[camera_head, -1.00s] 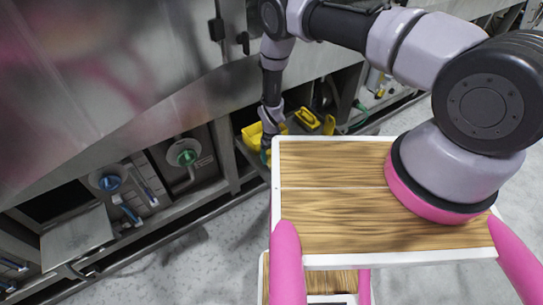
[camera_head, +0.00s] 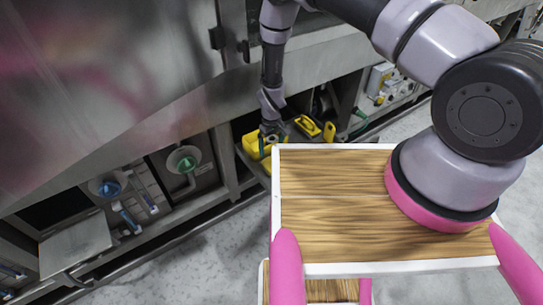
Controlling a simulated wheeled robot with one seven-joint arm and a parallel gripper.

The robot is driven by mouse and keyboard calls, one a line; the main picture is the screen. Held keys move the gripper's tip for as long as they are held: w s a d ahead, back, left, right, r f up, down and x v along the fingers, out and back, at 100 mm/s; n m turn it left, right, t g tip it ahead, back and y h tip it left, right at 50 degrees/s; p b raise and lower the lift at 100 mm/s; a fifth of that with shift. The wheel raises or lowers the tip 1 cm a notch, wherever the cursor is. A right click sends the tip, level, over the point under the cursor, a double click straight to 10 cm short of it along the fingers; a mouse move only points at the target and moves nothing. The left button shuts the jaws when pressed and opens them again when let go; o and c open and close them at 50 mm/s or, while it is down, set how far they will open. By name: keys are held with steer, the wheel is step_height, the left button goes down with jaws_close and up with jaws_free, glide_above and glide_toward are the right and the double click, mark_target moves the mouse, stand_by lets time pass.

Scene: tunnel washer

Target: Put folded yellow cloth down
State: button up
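My gripper (camera_head: 268,148) is small and dark at the end of my arm, pointing down into a low open bay under the machine. A yellow piece (camera_head: 255,146), which looks like the folded yellow cloth, lies in the bay right at my gripper and is partly covered by it. I cannot tell whether they touch. The white-rimmed wooden board hides part of the area below the fingertips. The fingers are too small to tell whether they are open or shut.
Another yellow object (camera_head: 307,126) with a dark slot lies just right of my gripper in the bay. A metal frame edge (camera_head: 248,160) borders the bay. Left of it are a green knob (camera_head: 187,163) and a blue knob (camera_head: 110,188). The grey floor (camera_head: 190,250) is clear.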

steer(key=w+d+r+m+t+y, duration=0.1)
steer(key=w+r, duration=0.3)
steer(key=r, duration=0.8)
steer(key=w+d+r+m, duration=0.15)
steer(key=w+r, duration=0.25)
steer(key=r, duration=0.8)
steer(key=s+d+r+m+t+y, duration=0.1)
steer(key=d+r, duration=0.3)
steer(key=r, duration=0.7)
steer(key=s+d+r+m+t, duration=0.1)
steer(key=d+r+m, duration=0.15)
steer(key=r, duration=0.75)
steer(key=s+d+r+m+t, duration=0.1)
steer(key=s+d+r, duration=0.4)
steer(key=r, duration=0.4)
steer(key=s+d+r+m+t, duration=0.1)
steer(key=s+d+r, duration=0.4)
steer(key=r, duration=0.3)
steer(key=s+d+r+m+t, duration=0.1)
steer(key=s+d+r, duration=0.2)
steer(key=s, duration=0.5)
steer(key=s+d+r+m+t, duration=0.1)
steer(key=s+d+r+m, duration=0.1)
steer(key=s, duration=0.5)
steer(key=shift+s+d+r, duration=0.35)
steer(key=shift+d+r, duration=0.1)
